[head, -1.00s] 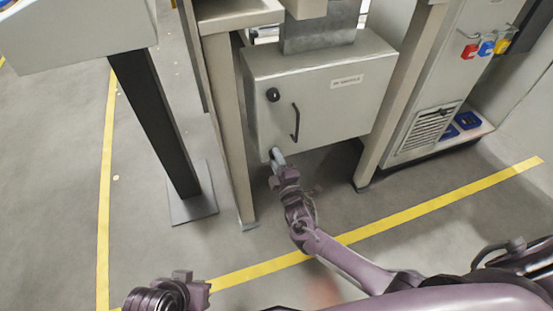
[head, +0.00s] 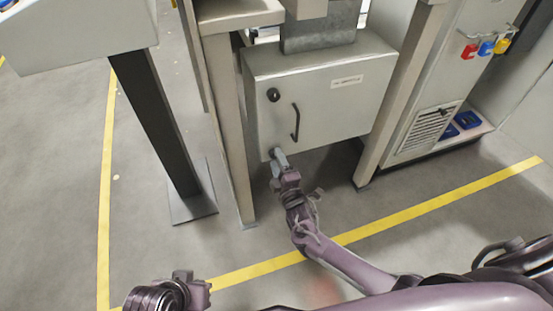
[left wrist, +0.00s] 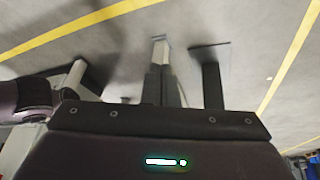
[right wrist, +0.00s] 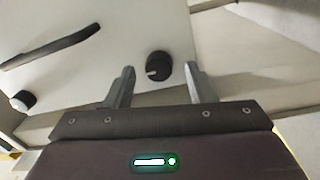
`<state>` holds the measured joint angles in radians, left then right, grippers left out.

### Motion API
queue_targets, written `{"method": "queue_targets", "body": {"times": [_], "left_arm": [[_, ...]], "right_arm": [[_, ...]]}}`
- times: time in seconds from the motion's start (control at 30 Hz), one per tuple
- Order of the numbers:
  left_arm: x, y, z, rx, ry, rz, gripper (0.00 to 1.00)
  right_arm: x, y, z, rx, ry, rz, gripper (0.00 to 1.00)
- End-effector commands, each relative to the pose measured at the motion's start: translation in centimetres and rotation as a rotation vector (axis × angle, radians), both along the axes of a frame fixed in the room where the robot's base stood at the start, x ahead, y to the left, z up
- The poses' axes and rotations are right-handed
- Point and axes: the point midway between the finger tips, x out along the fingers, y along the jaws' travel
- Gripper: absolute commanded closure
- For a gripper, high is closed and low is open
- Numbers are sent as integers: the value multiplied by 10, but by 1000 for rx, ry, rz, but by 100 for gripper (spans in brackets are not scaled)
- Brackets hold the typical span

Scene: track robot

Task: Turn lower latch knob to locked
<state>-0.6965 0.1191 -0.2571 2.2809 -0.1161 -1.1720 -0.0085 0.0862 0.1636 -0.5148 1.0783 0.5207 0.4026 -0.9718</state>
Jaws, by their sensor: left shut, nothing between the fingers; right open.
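The lower latch knob (right wrist: 158,65) is a round black knob on the grey cabinet door (head: 325,90). Its white mark points left in the right wrist view. My right gripper (right wrist: 160,82) is open, with one finger on each side of the knob and visible gaps. In the head view my right gripper (head: 279,158) is at the door's lower left corner and mostly hides this knob. The upper black knob (head: 273,94) and the black bar handle (head: 296,122) are higher on the door. My left gripper (head: 192,287) is shut and empty, low in the head view.
A beige frame leg (head: 232,150) stands just left of the cabinet, and another (head: 385,125) to its right. A dark post (head: 155,120) on a flat base stands farther left. Yellow floor lines (head: 420,210) cross in front. The floor below the cabinet is clear.

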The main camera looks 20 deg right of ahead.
Motion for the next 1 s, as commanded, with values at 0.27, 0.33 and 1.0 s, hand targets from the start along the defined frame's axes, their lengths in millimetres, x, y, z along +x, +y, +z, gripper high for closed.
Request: {"method": "queue_targets", "body": {"times": [0.27, 0.33, 1.0], "left_arm": [[-3, 15, 5, 45, 70, 25, 100], [-5, 17, 5, 51, 84, 26, 100], [-4, 23, 4, 64, 95, 35, 100]], "right_arm": [[-49, -1, -1, 0, 4, 2, 50], [-57, -2, -2, 0, 3, 3, 50], [-67, -2, -3, 1, 1, 1, 50]]}}
